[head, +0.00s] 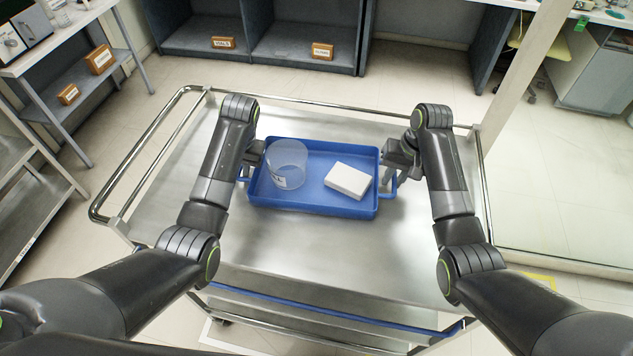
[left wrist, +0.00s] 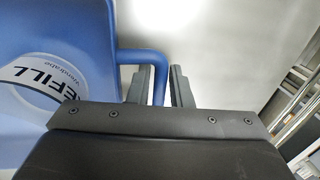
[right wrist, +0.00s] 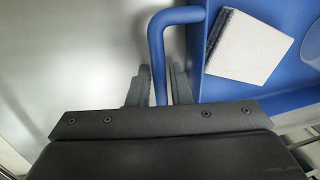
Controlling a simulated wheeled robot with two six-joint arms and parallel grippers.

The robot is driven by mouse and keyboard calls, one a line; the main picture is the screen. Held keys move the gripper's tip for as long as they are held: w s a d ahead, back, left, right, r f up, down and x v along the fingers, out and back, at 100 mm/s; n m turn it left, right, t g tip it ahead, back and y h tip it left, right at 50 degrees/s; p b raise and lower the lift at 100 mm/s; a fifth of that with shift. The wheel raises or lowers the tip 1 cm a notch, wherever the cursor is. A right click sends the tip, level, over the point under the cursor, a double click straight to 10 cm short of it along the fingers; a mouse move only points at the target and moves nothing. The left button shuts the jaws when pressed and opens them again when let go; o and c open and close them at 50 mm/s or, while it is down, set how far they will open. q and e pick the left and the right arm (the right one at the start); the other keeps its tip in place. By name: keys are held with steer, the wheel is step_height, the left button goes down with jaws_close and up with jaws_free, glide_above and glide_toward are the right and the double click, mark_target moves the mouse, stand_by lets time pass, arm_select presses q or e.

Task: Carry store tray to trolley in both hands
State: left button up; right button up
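The blue store tray (head: 318,204) sits level over the bare metal top of the trolley (head: 300,245), apparently resting on it. A clear round tub (head: 287,158) with a label and a white box (head: 348,180) are in the tray. My left gripper (head: 250,164) is at the tray's left handle; in the left wrist view the handle (left wrist: 158,62) passes between the fingers, with a gap on one side. My right gripper (head: 392,172) is at the right handle; in the right wrist view that handle (right wrist: 157,50) also lies between slightly parted fingers.
A chrome rail (head: 150,150) rises at the trolley's left end, and more rail runs along its back and right. Grey shelves (head: 72,75) with small boxes stand at the left. Dark cubbies (head: 265,40) stand beyond the trolley. The trolley top in front of the tray is clear.

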arm_select(q)
steer(key=shift+o, duration=1.2)
arm_select(e)
steer(key=shift+o, duration=1.2)
arm_select(q)
steer(key=shift+r, duration=0.1)
arm_select(e)
steer(key=shift+r, duration=0.1)
